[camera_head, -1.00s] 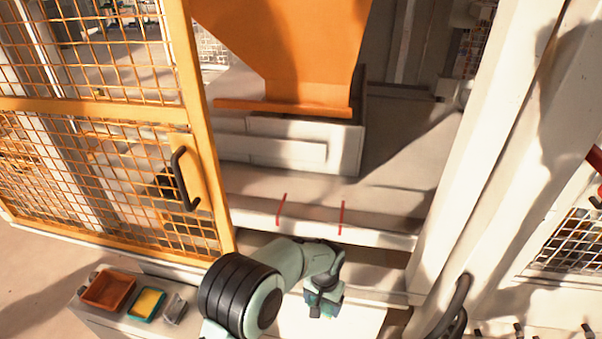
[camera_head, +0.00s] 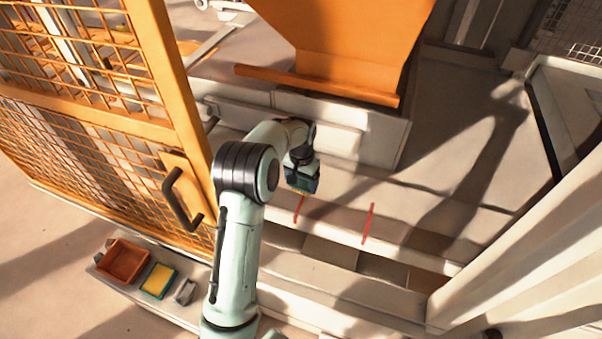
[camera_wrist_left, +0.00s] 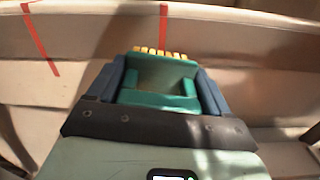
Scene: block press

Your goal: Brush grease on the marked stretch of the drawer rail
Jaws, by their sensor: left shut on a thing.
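My left gripper (camera_head: 303,180) is shut on a teal brush (camera_wrist_left: 160,85), whose short yellow bristles (camera_wrist_left: 160,53) show in the left wrist view. In the head view the brush hangs by the left red mark (camera_head: 299,208) on the pale drawer rail (camera_head: 335,217). The right red mark (camera_head: 368,223) stands clear of the gripper. In the left wrist view one red mark (camera_wrist_left: 163,22) lies straight beyond the bristles and the other (camera_wrist_left: 40,42) lies to the left. I cannot tell whether the bristles touch the rail. My right gripper is out of view.
An orange chute (camera_head: 350,50) hangs over a pale block (camera_head: 340,120) behind the rail. A yellow mesh door (camera_head: 90,130) with a dark handle (camera_head: 182,200) stands open at left. A brown tray (camera_head: 123,262), a teal tray with yellow contents (camera_head: 158,280) and a small grey holder (camera_head: 185,291) sit front left.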

